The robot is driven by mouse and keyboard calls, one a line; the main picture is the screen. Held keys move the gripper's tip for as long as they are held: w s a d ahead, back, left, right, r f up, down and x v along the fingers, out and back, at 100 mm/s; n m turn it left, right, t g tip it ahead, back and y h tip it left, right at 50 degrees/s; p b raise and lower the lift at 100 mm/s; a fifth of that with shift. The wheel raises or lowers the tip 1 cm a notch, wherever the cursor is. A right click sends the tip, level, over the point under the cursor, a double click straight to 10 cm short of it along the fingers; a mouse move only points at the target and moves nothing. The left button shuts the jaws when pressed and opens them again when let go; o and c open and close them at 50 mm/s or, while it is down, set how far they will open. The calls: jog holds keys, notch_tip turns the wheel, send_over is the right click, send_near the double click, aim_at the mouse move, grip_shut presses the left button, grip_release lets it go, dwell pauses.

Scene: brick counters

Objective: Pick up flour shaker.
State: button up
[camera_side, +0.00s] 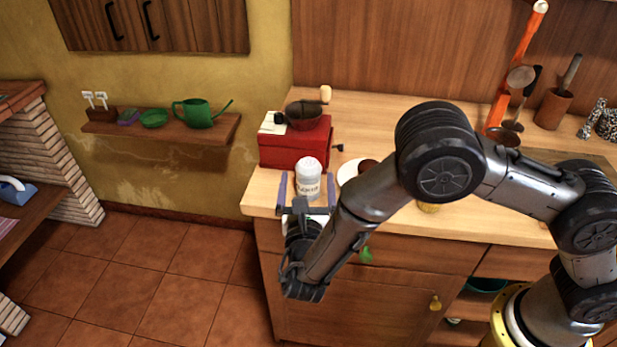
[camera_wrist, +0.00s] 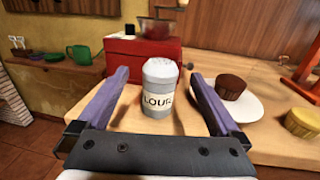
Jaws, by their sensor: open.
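The flour shaker (camera_side: 308,176) is a small white and grey can with a domed white top, upright near the left front corner of the wooden counter. In the wrist view the shaker (camera_wrist: 161,90) shows a label reading "LOUR", with its first letter out of sight. My gripper (camera_side: 307,188) is open, its two purple-grey fingers to the left and right of the shaker. In the wrist view the fingers (camera_wrist: 160,80) have visible gaps to the shaker on both sides. The gripper holds nothing.
A red coffee grinder (camera_side: 296,146) stands right behind the shaker. To the right are a white plate (camera_wrist: 246,108) with a brown muffin (camera_wrist: 231,87) and a yellow muffin (camera_wrist: 303,122). The counter's left edge (camera_side: 247,208) is close by. A utensil holder (camera_side: 552,108) stands far back right.

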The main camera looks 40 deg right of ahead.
aim_at(309, 156)
jog(key=x, duration=0.8)
jog(key=shift+w+d, duration=0.3)
jog(key=c, duration=1.5)
